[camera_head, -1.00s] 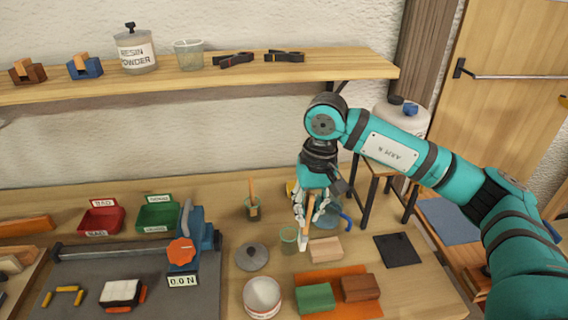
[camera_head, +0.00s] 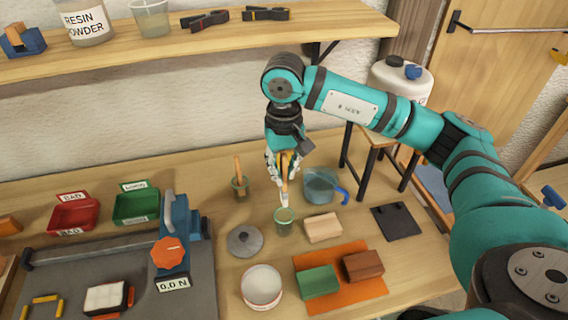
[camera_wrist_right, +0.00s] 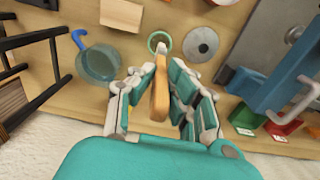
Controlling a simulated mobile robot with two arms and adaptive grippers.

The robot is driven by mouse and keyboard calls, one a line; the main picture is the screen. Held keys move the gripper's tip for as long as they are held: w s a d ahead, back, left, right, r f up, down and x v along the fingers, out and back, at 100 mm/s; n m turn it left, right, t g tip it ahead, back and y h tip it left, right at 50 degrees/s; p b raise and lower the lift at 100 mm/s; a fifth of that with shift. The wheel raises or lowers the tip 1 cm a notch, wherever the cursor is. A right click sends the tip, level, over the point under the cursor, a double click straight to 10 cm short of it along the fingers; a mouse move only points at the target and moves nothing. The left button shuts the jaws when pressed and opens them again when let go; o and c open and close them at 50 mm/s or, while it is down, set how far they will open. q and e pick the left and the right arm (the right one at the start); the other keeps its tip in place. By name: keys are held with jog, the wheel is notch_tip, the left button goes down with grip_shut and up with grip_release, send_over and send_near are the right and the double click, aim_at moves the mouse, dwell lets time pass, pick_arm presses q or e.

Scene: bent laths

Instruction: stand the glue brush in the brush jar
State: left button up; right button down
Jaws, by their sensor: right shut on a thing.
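My right gripper (camera_head: 285,170) is shut on the glue brush (camera_head: 284,190), which has a wooden handle and a pale tip pointing down. The brush also shows between the fingers in the right wrist view (camera_wrist_right: 159,88). A small greenish clear jar (camera_head: 284,222) stands on the bench just below the tip. In the right wrist view, the tip overlaps the edge of this jar's rim (camera_wrist_right: 158,42); in the head view it is above the rim. Another jar (camera_head: 240,187) with a wooden stick in it stands behind, to the left. My left gripper is not in view.
A blue-handled clear jug (camera_head: 322,186) stands to the right of the jar, with a wooden block (camera_head: 323,228) in front of it. A grey lid (camera_head: 244,240) lies to the left and a white tub (camera_head: 262,287) stands in front. A shelf (camera_head: 200,58) runs above.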

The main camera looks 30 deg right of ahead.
aim_at(285, 181)
notch_tip(285, 181, down, 2)
jog(key=shift+f+b, duration=0.15)
jog(key=shift+b, duration=0.2)
jog(key=shift+f, duration=0.65)
notch_tip(285, 181, down, 3)
jog(key=b, duration=0.3)
notch_tip(285, 181, down, 2)
jog(key=b, duration=0.3)
jog(key=shift+f, duration=0.25)
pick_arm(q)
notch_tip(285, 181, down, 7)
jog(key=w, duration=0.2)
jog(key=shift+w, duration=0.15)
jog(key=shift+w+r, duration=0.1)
pick_arm(e)
jog(key=c, duration=1.2)
grip_release()
jog(key=shift+c, duration=0.2)
